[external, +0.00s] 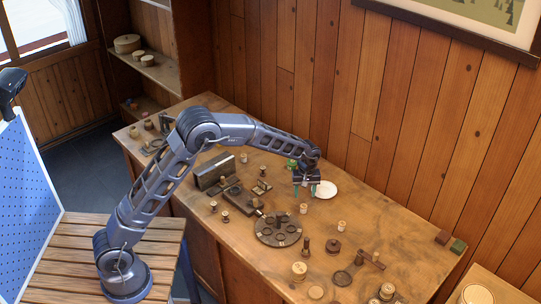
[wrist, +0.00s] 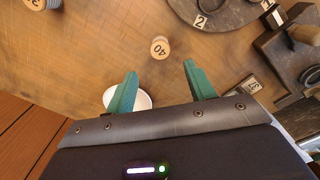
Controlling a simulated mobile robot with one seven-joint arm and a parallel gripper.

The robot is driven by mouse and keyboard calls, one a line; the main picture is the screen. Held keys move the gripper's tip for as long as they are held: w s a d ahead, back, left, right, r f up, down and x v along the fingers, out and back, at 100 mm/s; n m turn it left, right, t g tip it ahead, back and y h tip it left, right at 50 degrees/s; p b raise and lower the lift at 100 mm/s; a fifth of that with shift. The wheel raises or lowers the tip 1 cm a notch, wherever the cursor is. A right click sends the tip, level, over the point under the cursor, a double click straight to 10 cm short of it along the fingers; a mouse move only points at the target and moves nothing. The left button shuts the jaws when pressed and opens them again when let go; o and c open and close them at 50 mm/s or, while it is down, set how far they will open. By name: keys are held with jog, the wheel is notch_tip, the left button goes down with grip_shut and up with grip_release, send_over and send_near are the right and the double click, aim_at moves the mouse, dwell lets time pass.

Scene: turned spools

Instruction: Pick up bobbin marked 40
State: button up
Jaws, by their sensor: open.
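The bobbin marked 40 (wrist: 160,47) is a small pale wooden spool, its round top with the number facing up in the wrist view. In the external view, a small spool (external: 304,208) just below my gripper appears to be the same one. It stands on the bench. My gripper (wrist: 159,72) is open and empty, its two green fingers pointing down above the bench. The bobbin shows just beyond the fingertips, roughly centred between them and apart from both. My gripper (external: 305,190) also shows in the external view.
A white plate (external: 328,189) lies close beside my gripper. A dark round disc (external: 268,237) with recesses sits nearby. Another spool (external: 342,225) stands to the right. Dark blocks (external: 213,172) lie to the left. The plank wall is behind the bench.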

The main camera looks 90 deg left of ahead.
aim_at(304, 206)
notch_tip(304, 206, down, 3)
jog(key=shift+f, duration=0.15)
jog(key=shift+s+d+f, duration=0.1)
jog(key=shift+d+f, duration=0.1)
jog(key=shift+f, duration=1.1)
jog(key=shift+d+f, duration=0.15)
jog(key=shift+f, duration=1.15)
jog(key=c, duration=1)
